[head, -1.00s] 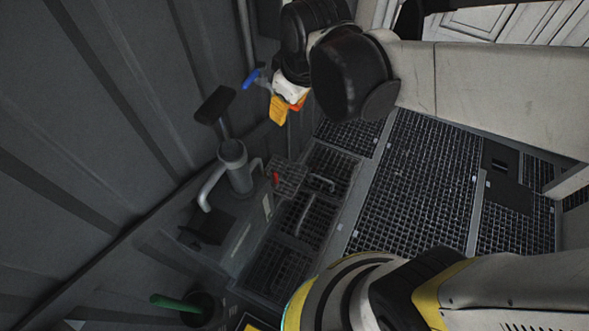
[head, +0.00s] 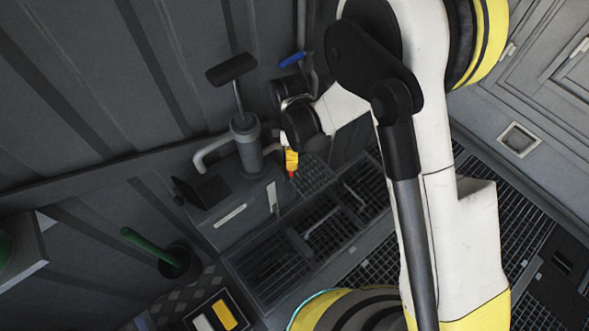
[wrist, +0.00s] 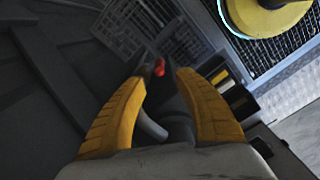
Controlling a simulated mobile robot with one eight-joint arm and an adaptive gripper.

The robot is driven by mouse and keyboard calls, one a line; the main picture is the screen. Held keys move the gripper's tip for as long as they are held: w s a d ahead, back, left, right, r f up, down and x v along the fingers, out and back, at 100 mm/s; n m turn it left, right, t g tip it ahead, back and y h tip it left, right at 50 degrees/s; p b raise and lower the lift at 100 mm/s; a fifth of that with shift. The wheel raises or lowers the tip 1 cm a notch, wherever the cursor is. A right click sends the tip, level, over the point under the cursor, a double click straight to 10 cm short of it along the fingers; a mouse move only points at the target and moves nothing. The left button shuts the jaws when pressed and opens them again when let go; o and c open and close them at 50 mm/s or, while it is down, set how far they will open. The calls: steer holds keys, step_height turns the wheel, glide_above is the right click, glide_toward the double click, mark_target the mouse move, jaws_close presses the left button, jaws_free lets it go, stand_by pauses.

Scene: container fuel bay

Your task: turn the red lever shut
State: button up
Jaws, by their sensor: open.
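The red lever (head: 291,174) shows as a small red spot just below my gripper (head: 291,160), beside the grey hand pump. My gripper's two yellow fingers are spread apart and hold nothing. The lever's base is hidden or too dark to make out. I cannot tell whether a fingertip touches the lever.
The grey pump (head: 245,140) with a black T-handle (head: 231,69) stands left of my gripper. A blue lever (head: 292,59) is on the wall side above. Floor grating (head: 275,268) lies below. A green handle (head: 147,244) stands at lower left, near a box with yellow and white items (head: 224,314).

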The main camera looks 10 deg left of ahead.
step_height(320, 180, down, 8)
steer(key=b, duration=0.3)
steer(key=shift+r, duration=0.1)
jaws_close()
